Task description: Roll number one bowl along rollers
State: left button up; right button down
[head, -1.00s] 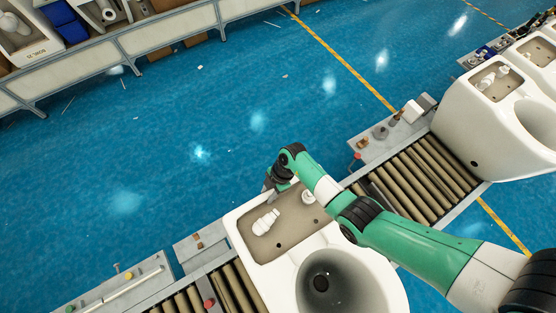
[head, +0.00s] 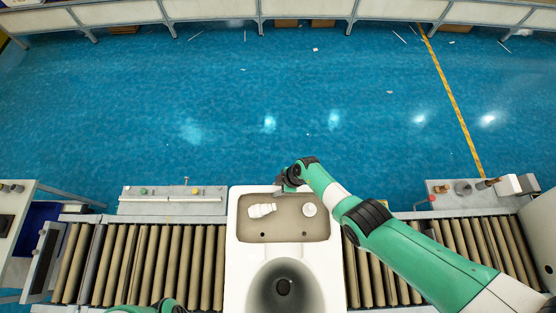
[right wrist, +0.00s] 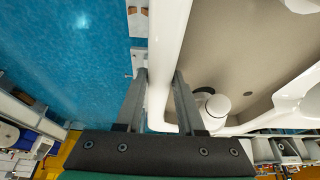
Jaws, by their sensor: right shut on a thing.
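The white toilet bowl (head: 240,270) stands on the roller conveyor, with its open cistern at the far side and its round bowl opening nearer me. My right gripper (head: 284,186) is at the far rim of the cistern. In the right wrist view its two fingers (right wrist: 160,85) straddle the white cistern wall (right wrist: 165,50) and are shut on it. White fittings (head: 262,210) lie inside the cistern. A small green part of my left arm shows at the bottom edge of the head view; its gripper is out of the frame.
Rollers (head: 150,262) run free to the left of the toilet, and more rollers (head: 480,245) lie to the right.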

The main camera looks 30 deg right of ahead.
jog(key=shift+f, duration=0.1)
jog(key=c, duration=0.5)
grip_release()
jog(key=p+v, duration=0.9)
jog(key=v, duration=0.2)
jog(key=shift+r+p, duration=0.35)
